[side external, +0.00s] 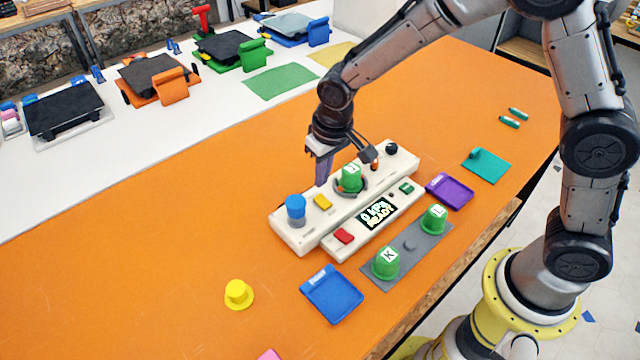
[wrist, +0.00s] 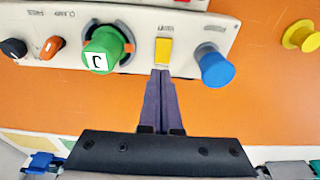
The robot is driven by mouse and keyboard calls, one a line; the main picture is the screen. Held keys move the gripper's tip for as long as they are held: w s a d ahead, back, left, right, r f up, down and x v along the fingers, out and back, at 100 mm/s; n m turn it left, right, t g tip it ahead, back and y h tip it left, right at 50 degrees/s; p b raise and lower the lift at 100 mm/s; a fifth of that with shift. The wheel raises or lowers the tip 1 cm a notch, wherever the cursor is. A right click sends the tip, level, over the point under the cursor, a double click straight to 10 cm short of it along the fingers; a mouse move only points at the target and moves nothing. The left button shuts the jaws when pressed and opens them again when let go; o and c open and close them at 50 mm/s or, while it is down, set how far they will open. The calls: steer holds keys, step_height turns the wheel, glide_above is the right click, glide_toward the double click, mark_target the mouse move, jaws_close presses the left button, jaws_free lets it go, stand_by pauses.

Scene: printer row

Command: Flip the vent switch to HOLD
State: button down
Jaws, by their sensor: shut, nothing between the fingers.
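A yellow switch (side external: 322,202) sits on the long cream panel (side external: 290,238), between a blue knob (side external: 296,208) and a green cap (side external: 351,178). In the wrist view the yellow switch (wrist: 163,52) has small print beside it that is upside down and too small to read surely, so I cannot confirm it is the vent switch or where HOLD is. My gripper (side external: 320,182) is shut and empty, its purple fingers pointing down at the panel's far edge. In the wrist view my gripper (wrist: 160,73) has its tips just short of the yellow switch; contact is unclear.
The green cap (wrist: 101,58), an orange knob (wrist: 53,47) and a black knob (wrist: 14,48) line the panel. A smaller box with a screen (side external: 378,212) and red button (side external: 344,236) stands in front. Blue (side external: 332,294) and purple trays (side external: 450,191) lie nearby. Orange table behind is clear.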

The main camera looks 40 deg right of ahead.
mark_target(319, 194)
steer(key=shift+w+f, duration=0.2)
steer(key=shift+f, duration=0.7)
steer(key=shift+w+f, duration=0.15)
steer(key=shift+f, duration=0.75)
steer(key=shift+w+f+g, duration=0.25)
steer(key=shift+f+g, duration=0.1)
steer(key=shift+g, duration=0.15)
steer(key=shift+s, duration=0.15)
steer(key=shift+r, duration=0.1)
steer(key=shift+s+r, duration=0.2)
steer(key=shift+s, duration=0.55)
